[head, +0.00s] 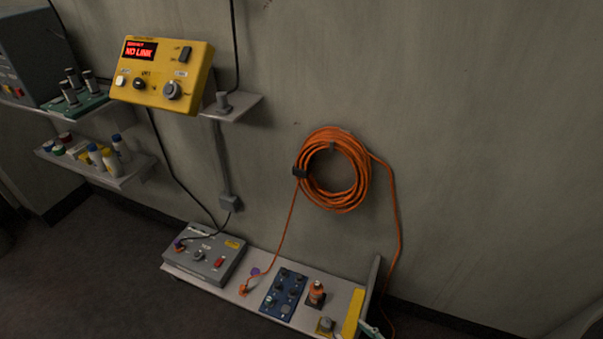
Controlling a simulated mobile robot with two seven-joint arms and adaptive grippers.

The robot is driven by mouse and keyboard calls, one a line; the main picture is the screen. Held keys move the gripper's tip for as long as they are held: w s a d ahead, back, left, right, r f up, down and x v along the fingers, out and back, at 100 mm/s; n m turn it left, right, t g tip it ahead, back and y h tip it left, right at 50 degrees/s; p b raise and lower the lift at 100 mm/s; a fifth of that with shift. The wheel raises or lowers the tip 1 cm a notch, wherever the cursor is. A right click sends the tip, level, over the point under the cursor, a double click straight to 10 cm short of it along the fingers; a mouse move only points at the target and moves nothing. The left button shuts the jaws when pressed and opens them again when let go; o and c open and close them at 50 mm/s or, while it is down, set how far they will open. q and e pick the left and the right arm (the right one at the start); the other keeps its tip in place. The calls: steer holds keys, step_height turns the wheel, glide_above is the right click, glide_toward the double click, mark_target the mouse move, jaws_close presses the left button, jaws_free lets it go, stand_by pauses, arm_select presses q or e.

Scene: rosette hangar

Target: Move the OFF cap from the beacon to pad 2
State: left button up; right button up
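A small orange-and-black upright piece (316,292) stands on the low bench (262,262); it may be the beacon, but no label is readable. A blue panel (284,293) with several dark round parts lies to its left. A yellow square base with a grey knob (326,325) sits near the bench's front edge. I cannot tell which part is the OFF cap, and I see no readable pad 2 marking. Neither of my grippers shows clearly in the head view.
A grey box (205,254) with a cable stands at the bench's left end. A yellow box (160,75) reading NO LINK is on the wall above. A coiled orange cable (333,168) hangs on the wall, its ends running down. Shelves (95,168) hold small bottles at left.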

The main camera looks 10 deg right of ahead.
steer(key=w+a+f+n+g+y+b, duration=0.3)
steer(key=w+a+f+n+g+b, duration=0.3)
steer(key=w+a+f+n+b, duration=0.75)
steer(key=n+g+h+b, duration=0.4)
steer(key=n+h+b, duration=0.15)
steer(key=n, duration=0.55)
glide_above(317, 284)
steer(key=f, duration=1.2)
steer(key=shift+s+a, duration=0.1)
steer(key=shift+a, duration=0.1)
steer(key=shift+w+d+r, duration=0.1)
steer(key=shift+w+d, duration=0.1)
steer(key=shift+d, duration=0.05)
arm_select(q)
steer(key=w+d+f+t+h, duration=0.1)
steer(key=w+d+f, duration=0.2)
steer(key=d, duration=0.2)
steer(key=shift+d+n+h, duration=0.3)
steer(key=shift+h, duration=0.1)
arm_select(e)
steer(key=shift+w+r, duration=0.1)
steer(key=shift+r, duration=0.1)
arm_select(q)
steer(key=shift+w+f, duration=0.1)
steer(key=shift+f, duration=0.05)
